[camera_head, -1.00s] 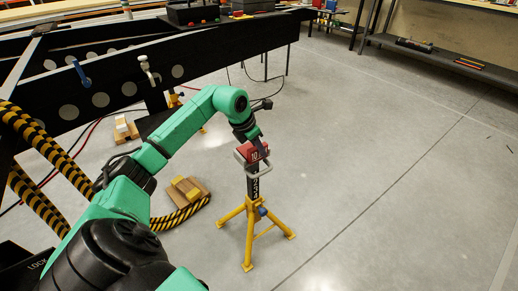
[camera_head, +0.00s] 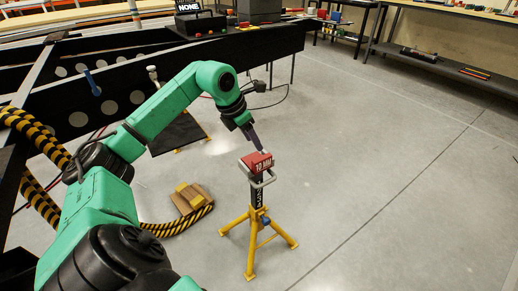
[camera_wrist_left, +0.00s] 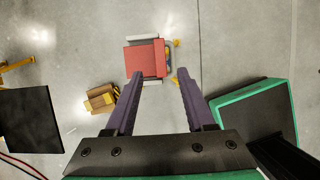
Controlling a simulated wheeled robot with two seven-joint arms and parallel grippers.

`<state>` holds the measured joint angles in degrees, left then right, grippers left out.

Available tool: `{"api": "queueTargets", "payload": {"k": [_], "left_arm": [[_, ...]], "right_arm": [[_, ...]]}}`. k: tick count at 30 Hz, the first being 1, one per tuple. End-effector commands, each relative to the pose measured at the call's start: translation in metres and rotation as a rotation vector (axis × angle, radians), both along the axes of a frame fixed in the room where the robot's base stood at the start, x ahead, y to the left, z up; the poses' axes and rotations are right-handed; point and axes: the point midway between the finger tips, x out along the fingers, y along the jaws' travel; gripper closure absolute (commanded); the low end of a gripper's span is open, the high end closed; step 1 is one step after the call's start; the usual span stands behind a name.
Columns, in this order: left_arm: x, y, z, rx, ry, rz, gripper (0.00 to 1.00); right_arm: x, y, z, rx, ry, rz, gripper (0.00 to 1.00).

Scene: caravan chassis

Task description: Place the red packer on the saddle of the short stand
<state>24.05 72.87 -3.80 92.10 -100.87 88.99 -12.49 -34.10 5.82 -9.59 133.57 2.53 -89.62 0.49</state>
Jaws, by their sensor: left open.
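The red packer (camera_head: 258,161), marked "10 mm", lies on the saddle (camera_head: 263,182) at the top of the short yellow-legged stand (camera_head: 258,235). The packer also shows in the left wrist view (camera_wrist_left: 145,60), with pale saddle edges beyond two of its sides. My left gripper (camera_head: 258,148) is just above and behind the packer in the head view. In the left wrist view its two dark fingers (camera_wrist_left: 158,75) are spread, with the packer beyond their tips and nothing between them. Whether a fingertip touches the packer cannot be told. My right gripper is not in view.
A black chassis beam (camera_head: 130,85) runs across the back left. Wooden blocks with yellow chocks (camera_head: 190,197) lie on the floor left of the stand, beside a striped hose (camera_head: 180,225). A shelf (camera_head: 445,65) stands at the back right. The floor right of the stand is clear.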

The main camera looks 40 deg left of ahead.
Motion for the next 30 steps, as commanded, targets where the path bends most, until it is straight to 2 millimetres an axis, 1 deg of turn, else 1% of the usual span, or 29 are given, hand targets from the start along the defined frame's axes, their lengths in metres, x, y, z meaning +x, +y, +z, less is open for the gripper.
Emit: {"api": "queueTargets", "payload": {"k": [1, 3, 4, 5, 7, 8, 9, 11, 12, 13, 14, 15, 16, 17, 18, 19, 20, 21, 22, 23, 24, 25, 26, 27, 28, 29, 30], "left_arm": [[-0.002, 0.001, 0.006, 0.002, 0.0, 0.001, 0.46], [-0.004, -0.001, 0.01, -0.006, -0.003, -0.003, 0.46], [-0.002, -0.006, 0.009, -0.02, -0.011, -0.011, 0.46], [0.001, -0.015, 0.008, -0.048, -0.027, -0.023, 0.46], [0.014, -0.054, 0.001, -0.176, -0.1, -0.065, 0.46], [0.021, -0.08, 0.001, -0.268, -0.149, -0.082, 0.46], [0.03, -0.118, 0.004, -0.426, -0.223, -0.091, 0.46], [0.041, -0.169, 0.021, -0.711, -0.336, -0.049, 0.46], [0.047, -0.191, 0.039, -0.913, -0.403, 0.023, 0.46], [0.052, -0.2, 0.052, -1.063, -0.445, 0.103, 0.46], [0.057, -0.201, 0.063, -1.203, -0.481, 0.201, 0.46], [0.063, -0.193, 0.072, -1.381, -0.518, 0.36, 0.46], [0.068, -0.181, 0.073, -1.503, -0.534, 0.503, 0.46], [0.072, -0.166, 0.068, -1.609, -0.541, 0.662, 0.46], [0.074, -0.143, 0.05, -1.725, -0.535, 0.898, 0.46], [0.072, -0.126, 0.03, -1.791, -0.521, 1.091, 0.46], [0.067, -0.109, 0.004, -1.834, -0.496, 1.296, 0.46], [0.054, -0.092, -0.038, -1.853, -0.444, 1.584, 0.46], [0.038, -0.084, -0.073, -1.837, -0.393, 1.801, 0.46], [0.02, -0.081, -0.106, -1.796, -0.336, 2.005, 0.46], [-0.009, -0.084, -0.147, -1.71, -0.249, 2.254, 0.46], [-0.033, -0.09, -0.175, -1.623, -0.179, 2.426, 0.46], [-0.057, -0.098, -0.199, -1.526, -0.108, 2.578, 0.46], [-0.09, -0.112, -0.224, -1.385, -0.011, 2.749, 0.46], [-0.112, -0.123, -0.237, -1.281, 0.055, 2.852, 0.46], [-0.132, -0.133, -0.248, 1.161, -0.115, -2.892, 0.46], [-0.154, -0.146, -0.257, 1.02, -0.181, -2.899, 0.46]], "right_arm": [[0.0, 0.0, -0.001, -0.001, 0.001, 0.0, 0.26], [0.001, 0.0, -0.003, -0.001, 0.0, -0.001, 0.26], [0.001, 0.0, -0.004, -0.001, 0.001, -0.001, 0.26], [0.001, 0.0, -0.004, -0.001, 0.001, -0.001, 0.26], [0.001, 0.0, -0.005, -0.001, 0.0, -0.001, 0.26], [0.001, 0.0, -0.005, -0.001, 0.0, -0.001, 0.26], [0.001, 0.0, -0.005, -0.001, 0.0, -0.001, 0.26], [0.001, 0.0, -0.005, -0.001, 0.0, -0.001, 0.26], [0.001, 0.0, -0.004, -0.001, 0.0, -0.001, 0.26], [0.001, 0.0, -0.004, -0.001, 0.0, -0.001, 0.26], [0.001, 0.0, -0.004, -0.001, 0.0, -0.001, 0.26], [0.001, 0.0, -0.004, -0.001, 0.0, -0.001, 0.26], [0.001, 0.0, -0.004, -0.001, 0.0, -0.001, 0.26], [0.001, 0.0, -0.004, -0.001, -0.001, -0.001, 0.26], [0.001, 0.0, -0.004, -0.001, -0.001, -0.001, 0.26], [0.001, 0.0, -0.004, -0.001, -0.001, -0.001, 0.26], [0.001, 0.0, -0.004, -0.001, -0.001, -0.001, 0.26], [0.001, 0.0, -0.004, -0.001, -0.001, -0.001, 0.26], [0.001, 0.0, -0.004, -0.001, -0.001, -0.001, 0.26], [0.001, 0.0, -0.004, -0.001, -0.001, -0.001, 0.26], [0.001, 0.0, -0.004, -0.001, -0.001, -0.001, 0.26], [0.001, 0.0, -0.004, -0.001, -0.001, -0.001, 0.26], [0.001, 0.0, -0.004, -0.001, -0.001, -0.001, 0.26], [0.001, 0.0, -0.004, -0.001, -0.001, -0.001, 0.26], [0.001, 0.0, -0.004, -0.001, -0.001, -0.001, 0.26], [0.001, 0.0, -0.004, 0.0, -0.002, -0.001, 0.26], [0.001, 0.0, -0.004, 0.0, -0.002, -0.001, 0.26]]}}
